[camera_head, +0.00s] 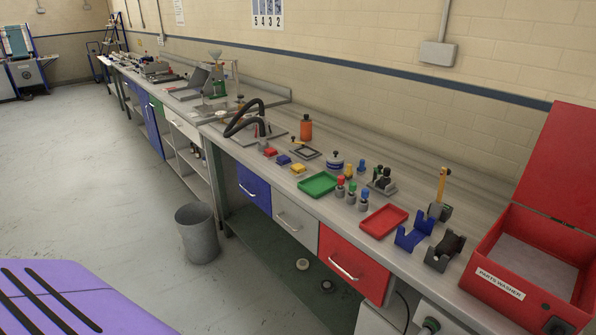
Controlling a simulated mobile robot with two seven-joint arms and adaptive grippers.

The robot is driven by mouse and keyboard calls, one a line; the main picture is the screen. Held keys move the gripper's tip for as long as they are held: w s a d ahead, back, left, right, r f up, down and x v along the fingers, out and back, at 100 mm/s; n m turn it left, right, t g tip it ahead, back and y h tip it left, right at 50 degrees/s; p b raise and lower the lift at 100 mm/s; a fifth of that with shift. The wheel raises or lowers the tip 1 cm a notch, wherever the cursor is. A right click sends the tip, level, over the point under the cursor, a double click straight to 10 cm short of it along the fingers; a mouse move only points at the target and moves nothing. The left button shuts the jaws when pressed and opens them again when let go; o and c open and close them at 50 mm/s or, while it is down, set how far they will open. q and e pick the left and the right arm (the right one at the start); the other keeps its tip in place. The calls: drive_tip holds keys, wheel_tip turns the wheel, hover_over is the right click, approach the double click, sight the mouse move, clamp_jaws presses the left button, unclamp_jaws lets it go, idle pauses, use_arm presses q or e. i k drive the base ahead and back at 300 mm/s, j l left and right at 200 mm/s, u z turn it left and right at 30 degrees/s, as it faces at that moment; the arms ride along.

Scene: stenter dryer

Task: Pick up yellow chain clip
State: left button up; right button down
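A small yellow block-like piece (298,169), which looks like the yellow chain clip, lies on the grey workbench (335,157) just left of the green tray. A blue piece (284,160) and a red piece (270,152) of similar shape lie in a row with it, further back along the bench. It is too small to make out details. Neither of my grippers shows in this view.
A green tray (318,185), a red tray (384,221) and several knobbed pieces stand nearby. Blue (413,232) and dark (445,250) cradles and a red parts washer (530,265) are at the right. A grey bin (197,232) stands on the floor before the bench.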

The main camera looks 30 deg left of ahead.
sight(299, 169)
drive_tip(key=i+j+u, duration=0.15)
drive_tip(key=u, duration=0.35)
drive_tip(key=i+j+u, duration=0.25)
drive_tip(key=u, duration=0.2)
